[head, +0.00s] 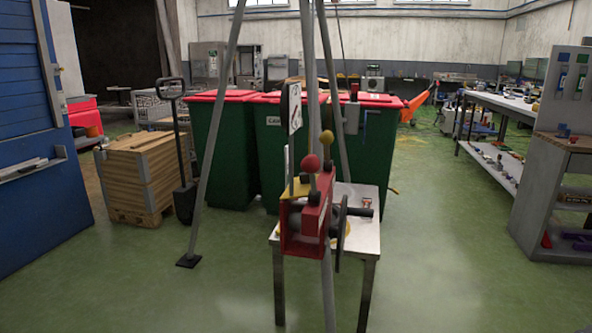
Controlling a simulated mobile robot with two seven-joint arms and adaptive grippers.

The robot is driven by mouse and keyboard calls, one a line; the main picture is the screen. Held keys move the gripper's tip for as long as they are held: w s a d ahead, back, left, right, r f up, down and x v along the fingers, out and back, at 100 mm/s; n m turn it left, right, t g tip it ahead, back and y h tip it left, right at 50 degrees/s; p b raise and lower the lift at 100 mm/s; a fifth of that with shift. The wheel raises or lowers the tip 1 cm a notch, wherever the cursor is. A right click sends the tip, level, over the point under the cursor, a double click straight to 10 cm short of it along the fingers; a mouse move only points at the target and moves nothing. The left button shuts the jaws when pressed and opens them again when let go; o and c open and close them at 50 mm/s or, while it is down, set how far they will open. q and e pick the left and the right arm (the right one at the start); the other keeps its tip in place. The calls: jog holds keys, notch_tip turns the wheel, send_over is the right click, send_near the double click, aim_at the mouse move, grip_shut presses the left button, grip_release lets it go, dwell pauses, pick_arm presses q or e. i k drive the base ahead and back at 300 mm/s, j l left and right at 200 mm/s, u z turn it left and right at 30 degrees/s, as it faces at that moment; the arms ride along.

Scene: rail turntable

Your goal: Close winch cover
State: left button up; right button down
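A red winch body (305,232) sits among the poles of a tripod at the middle of the head view, in front of a small white-topped table. A red ball knob (310,163) and a yellow ball knob (327,138) stand on top of it. A dark drum or disc (341,234) shows at its right side. I cannot tell which part is the cover or whether it is open. Neither of my grippers is in view.
The small table (362,240) stands behind the winch. Tripod legs (213,130) reach the floor. Green bins with red lids (228,150) stand behind. A wooden crate (140,178) is at left, a workbench (497,105) at right. Green floor (450,260) is clear at right.

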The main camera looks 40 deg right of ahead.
aim_at(302, 184)
jog(key=i+l, duration=0.1)
jog(key=l, duration=0.25)
jog(key=i+l+u, duration=0.1)
jog(key=l, duration=0.25)
jog(key=i+l, duration=0.1)
jog(key=l, duration=0.25)
jog(key=l+u, duration=0.15)
jog(key=l, duration=0.4)
jog(key=k+l+u, duration=0.15)
jog(key=l, duration=0.45)
